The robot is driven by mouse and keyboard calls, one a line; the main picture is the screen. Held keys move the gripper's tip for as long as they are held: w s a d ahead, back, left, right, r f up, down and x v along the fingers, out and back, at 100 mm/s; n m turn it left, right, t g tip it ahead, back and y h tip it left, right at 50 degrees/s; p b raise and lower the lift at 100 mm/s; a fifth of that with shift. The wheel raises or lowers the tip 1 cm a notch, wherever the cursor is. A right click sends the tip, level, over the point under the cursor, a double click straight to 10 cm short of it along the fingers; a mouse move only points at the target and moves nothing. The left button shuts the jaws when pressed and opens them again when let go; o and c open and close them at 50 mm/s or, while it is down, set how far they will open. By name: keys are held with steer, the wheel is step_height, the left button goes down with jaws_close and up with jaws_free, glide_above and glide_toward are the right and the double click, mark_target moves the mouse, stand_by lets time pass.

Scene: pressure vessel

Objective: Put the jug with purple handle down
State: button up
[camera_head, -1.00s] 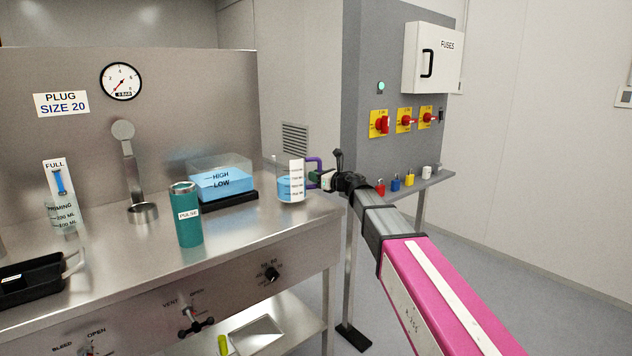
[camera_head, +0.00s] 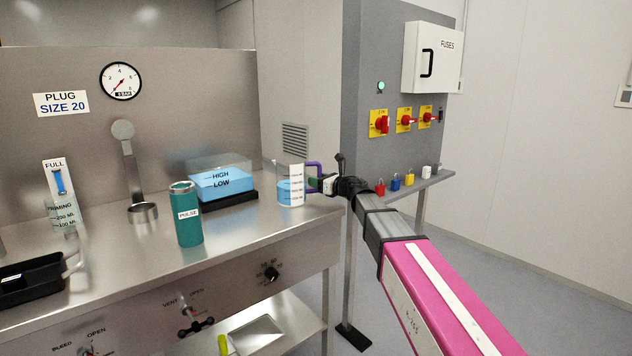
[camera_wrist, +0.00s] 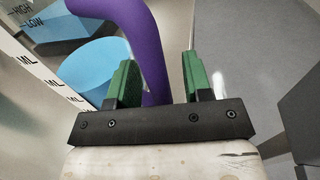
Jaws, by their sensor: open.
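The jug (camera_head: 290,190) is clear with a white measuring scale and blue liquid inside. It stands upright at the right end of the steel bench, and its base appears to rest on the top. Its purple handle (camera_head: 314,168) faces right, toward my arm. In the wrist view the purple handle (camera_wrist: 147,45) runs between the two green fingers of my gripper (camera_wrist: 157,82). The fingers are apart, with a clear gap on the right side of the handle. My gripper also shows at the handle in the head view (camera_head: 318,184).
A teal PULSE flask (camera_head: 187,215) and a blue-filled HIGH/LOW tank (camera_head: 222,183) stand left of the jug on the bench (camera_head: 245,235). Padlocks lie on a shelf at the right, including a red one (camera_head: 380,188). The bench's right edge is close to the jug.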

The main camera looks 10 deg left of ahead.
steer(key=v, duration=1.1)
steer(key=d+f+m+t+h, duration=0.3)
steer(key=d+f+m+h, duration=0.5)
steer(key=d+m, duration=0.55)
steer(key=d+f+m+t+h, duration=0.3)
steer(key=d+f+m+h, duration=0.6)
steer(key=m, duration=0.8)
steer(key=s+d+f+m+g+h, duration=0.2)
steer(key=s+d+f+m+g, duration=0.5)
steer(key=s+f+m, duration=0.25)
steer(key=s+f+m+g+y, duration=0.3)
steer(key=s+f+m+g, duration=0.4)
steer(key=s, duration=0.7)
step_height(320, 180, down, 2)
steer(key=shift+s+a+f+m+g, duration=0.1)
steer(key=shift+s+a+m+g, duration=0.15)
steer(key=shift+a+m+g, duration=0.25)
